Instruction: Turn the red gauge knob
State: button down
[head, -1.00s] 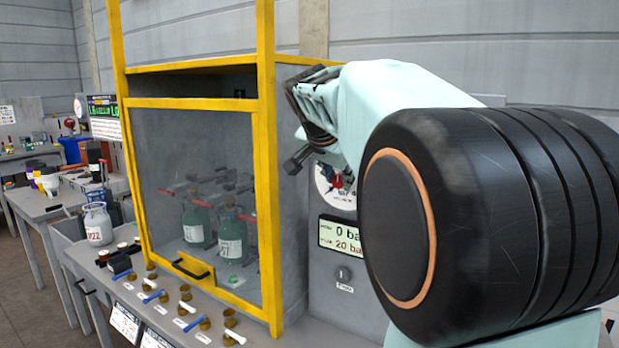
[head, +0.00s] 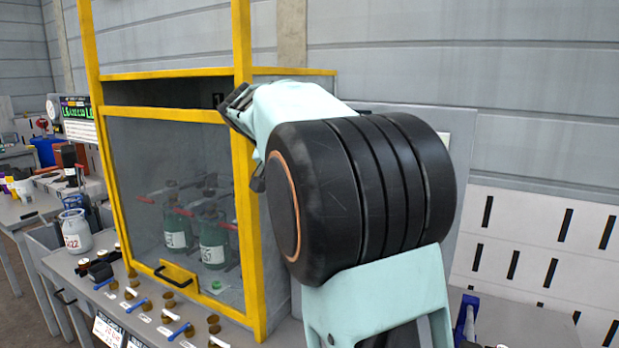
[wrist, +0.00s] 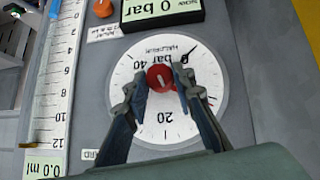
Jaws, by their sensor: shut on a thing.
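The red gauge knob (wrist: 161,78) is at the middle of a round white dial (wrist: 150,118) in the wrist view. The dial is marked in bar and appears upside down. My gripper (wrist: 162,72) has one finger on each side of the knob and is shut on it. In the head view my own arm hides the knob, the dial and the fingertips.
A white scale (wrist: 58,80) runs along the left. In the head view a yellow-framed cabinet (head: 247,200) stands close to my arm.

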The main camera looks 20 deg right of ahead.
jog(key=shift+w+a+f+n+g+h+p, duration=0.1)
jog(key=shift+w+a+n+g+h+p, duration=0.1)
jog(key=shift+n+g+h+p, duration=1)
jog(key=shift+w+a+f+n+g+h+p, duration=0.15)
jog(key=shift+n+g+h+p, duration=0.5)
jog(key=shift+p, duration=1)
jog(key=shift+d+g+h, duration=0.1)
jog(key=shift+g+h, duration=0.15)
jog(key=c, duration=1.6)
grip_release()
jog(key=v, duration=1.2)
